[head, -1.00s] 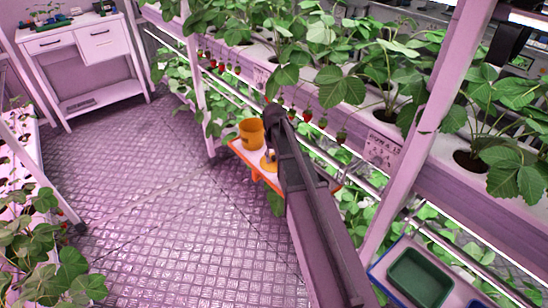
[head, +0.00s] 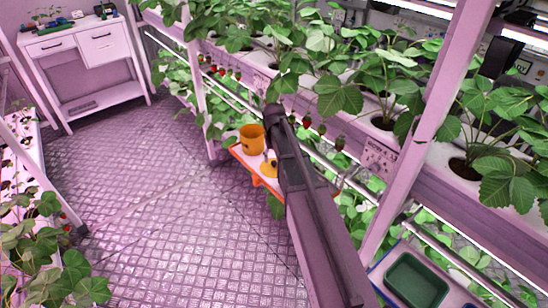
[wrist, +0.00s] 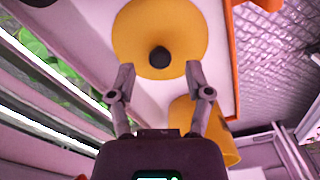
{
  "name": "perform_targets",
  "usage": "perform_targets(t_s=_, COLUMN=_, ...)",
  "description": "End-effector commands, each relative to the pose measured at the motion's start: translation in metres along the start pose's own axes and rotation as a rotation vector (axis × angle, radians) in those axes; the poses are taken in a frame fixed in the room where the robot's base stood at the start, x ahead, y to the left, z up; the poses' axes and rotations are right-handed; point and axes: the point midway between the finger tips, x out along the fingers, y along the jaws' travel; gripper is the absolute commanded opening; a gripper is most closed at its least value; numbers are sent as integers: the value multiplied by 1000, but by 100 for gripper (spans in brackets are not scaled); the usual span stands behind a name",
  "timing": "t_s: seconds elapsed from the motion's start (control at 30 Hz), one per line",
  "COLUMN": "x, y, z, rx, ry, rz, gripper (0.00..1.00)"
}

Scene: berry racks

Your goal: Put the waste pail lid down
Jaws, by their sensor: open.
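The waste pail lid (wrist: 180,30), a round yellow-orange disc with a dark knob, lies on a pale shelf board with an orange edge (wrist: 234,60) in the wrist view. In the head view the lid (head: 268,170) shows partly beside my arm. The orange waste pail (head: 252,139) stands on the same board just behind the lid; in the wrist view the pail (wrist: 210,140) is partly hidden by my right finger. My gripper (wrist: 159,73) is open and empty, its fingertips apart on either side below the knob. The gripper is mostly hidden behind my arm in the head view.
Strawberry planters (head: 378,157) with leaves and hanging berries run close above and behind the board. A white rack post (head: 430,120) stands at right. A green tray (head: 415,281) sits at lower right. The metal floor (head: 160,220) is clear at left.

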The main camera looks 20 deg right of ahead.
Motion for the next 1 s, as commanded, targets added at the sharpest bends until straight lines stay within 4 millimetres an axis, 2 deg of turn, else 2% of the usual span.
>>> perform_targets(t_s=0.03, x=-9, y=0, z=0, rx=0, ry=0, rz=0, gripper=65)
perform_targets(t_s=1.0, x=-87, y=0, z=0, rx=0, ry=0, rz=0, gripper=65)
